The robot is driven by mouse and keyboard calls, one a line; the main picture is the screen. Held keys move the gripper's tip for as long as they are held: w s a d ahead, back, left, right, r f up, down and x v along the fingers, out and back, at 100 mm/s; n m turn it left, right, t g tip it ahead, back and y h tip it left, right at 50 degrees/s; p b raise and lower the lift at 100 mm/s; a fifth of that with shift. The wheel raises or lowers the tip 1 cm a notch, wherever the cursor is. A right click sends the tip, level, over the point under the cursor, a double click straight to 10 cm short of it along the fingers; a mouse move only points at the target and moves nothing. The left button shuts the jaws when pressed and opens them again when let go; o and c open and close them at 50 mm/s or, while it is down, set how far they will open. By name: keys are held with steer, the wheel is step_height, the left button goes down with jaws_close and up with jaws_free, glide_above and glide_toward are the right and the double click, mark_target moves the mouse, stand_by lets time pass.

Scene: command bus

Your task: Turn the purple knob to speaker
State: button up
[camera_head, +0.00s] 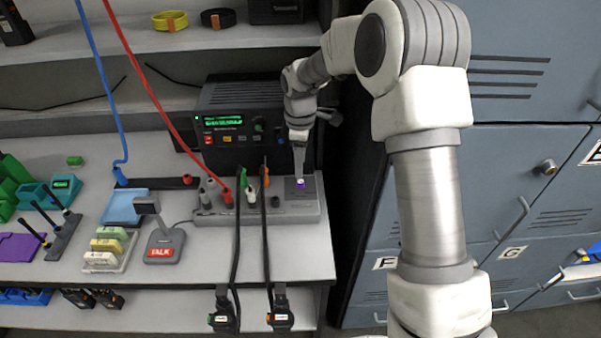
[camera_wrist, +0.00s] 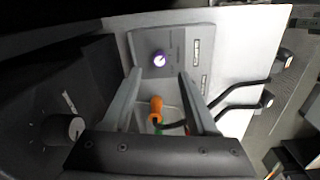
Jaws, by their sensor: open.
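The purple knob (camera_head: 300,184) stands on the right end of a grey patch panel (camera_head: 225,216) on the desk. It also shows in the wrist view (camera_wrist: 160,58), with a white mark on its top and printed labels beside it too small to read. My gripper (camera_head: 299,140) is above the panel, pointing down toward the knob. In the wrist view my gripper (camera_wrist: 160,74) is open and empty. The knob appears just beyond the fingertips, roughly centred between them, with no visible contact. Which label the knob points to cannot be told.
An orange plug (camera_wrist: 156,108) and other plugs with cables stand in the panel left of the knob. A black radio (camera_head: 235,125) with a green display stands behind. A TALK microphone (camera_head: 165,243) sits left. Blue lockers (camera_head: 530,90) stand at the right.

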mark_target(300, 183)
step_height(300, 183, up, 11)
steer(key=shift+s+r+p, duration=0.15)
steer(key=shift+p, duration=0.3)
steer(key=s+d+r+m+t, duration=0.1)
steer(key=s+d+r+m, duration=0.25)
steer(key=s+r, duration=0.3)
steer(key=s+d+r+m+t, duration=0.25)
steer(key=s+r+m, duration=0.2)
steer(key=s, duration=0.35)
steer(key=s+d+m+t, duration=0.1)
steer(key=s+m, duration=0.3)
steer(key=s, duration=0.4)
steer(key=s+d+m+p, duration=0.1)
steer(key=s+d+m, duration=0.3)
steer(key=s, duration=0.4)
steer(key=shift+d+t, duration=0.2)
steer(key=shift+t, duration=0.15)
steer(key=shift+a, duration=0.1)
